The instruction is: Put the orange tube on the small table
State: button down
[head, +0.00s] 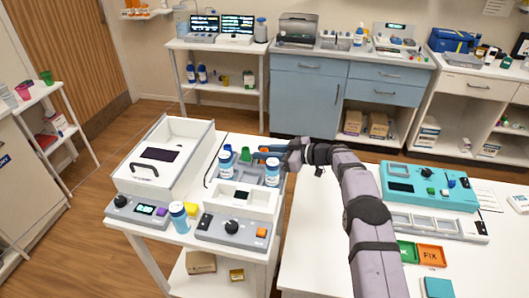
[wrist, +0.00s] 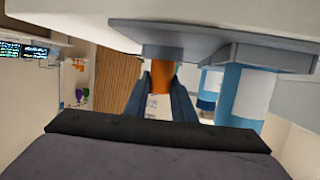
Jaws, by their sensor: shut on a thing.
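My gripper (head: 264,152) is shut on the orange tube, at the back of the left white table (head: 164,247). In the wrist view, which is upside down, the orange tube (wrist: 160,76) shows between the two dark blue fingers (wrist: 163,100). Its far end meets a grey-blue edge of a white tray or rack; I cannot tell whether it touches it. A blue-and-white bottle (head: 272,172) stands just in front of the gripper and shows large in the wrist view (wrist: 245,92).
More blue-capped bottles (head: 226,165) and a green item (head: 245,154) stand close by. A white drawer-like box (head: 165,157) and control boxes (head: 231,229) crowd the left table. The right white table (head: 320,240) has bare space at its left, with a teal device (head: 428,200) behind.

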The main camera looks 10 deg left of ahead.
jog(key=shift+f, duration=0.3)
jog(key=c, duration=1.4)
grip_release()
jog(key=shift+d, duration=0.1)
jog(key=shift+b+v, duration=0.95)
jog(key=shift+v, duration=2.6)
jog(key=shift+r, duration=0.1)
